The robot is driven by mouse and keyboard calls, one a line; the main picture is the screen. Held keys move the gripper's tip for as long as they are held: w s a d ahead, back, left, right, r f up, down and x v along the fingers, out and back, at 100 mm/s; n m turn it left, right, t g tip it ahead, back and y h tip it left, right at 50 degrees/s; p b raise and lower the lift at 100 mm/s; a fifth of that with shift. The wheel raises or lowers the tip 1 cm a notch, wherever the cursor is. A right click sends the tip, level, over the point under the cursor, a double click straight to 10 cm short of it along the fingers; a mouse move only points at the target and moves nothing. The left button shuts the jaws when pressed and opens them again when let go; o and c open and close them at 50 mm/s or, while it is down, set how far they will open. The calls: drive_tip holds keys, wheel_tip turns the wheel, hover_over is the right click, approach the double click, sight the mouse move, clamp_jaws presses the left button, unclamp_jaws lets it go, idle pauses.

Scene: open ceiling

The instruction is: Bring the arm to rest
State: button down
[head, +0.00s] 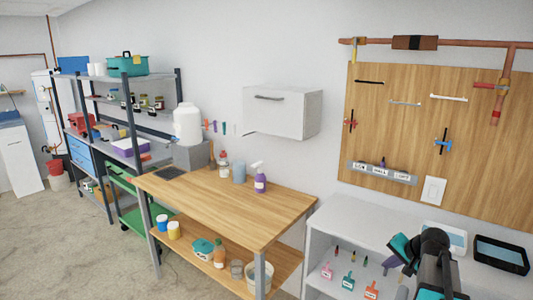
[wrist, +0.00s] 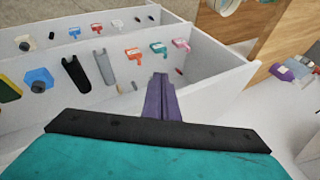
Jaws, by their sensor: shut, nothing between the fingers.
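My gripper (wrist: 160,82) shows in the wrist view as two purple fingers pressed together beyond a black and teal wrist piece, with nothing between them. In the head view my arm is at the lower right, folded over the white shelf unit (head: 350,222), and the gripper (head: 387,266) points down and left in front of it. The fingers look small and partly hidden there. In the wrist view the white shelf unit (wrist: 225,68) lies beyond the fingers, and I cannot tell whether they touch it.
A wooden workbench (head: 225,203) with a purple spray bottle (head: 260,180) stands left of the shelf unit. A pegboard (head: 400,130) hangs above it. Small coloured tools, one orange (head: 371,290), sit in the unit. Open concrete floor (head: 70,250) lies at the left.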

drive_tip(key=s+a+f+n+g, duration=0.25)
drive_tip(key=s+a+f, duration=0.25)
drive_tip(key=a+f, duration=0.35)
drive_tip(key=s+a+f+n+g+h, duration=0.1)
drive_tip(key=s+a+f+n+g, duration=0.1)
drive_tip(key=s+a+f+n, duration=0.45)
drive_tip(key=s+a+f+n+g, duration=0.15)
drive_tip(key=s+a+f, duration=0.25)
drive_tip(key=a+f, duration=0.7)
drive_tip(key=s+f+g+b, duration=0.6)
drive_tip(key=s+f+b, duration=0.4)
drive_tip(key=s+f, duration=1.5)
wheel_tip(320, 180, down, 2)
drive_tip(key=shift+s+a, duration=0.15)
drive_tip(key=shift+a, duration=0.3)
drive_tip(key=shift+m, duration=0.25)
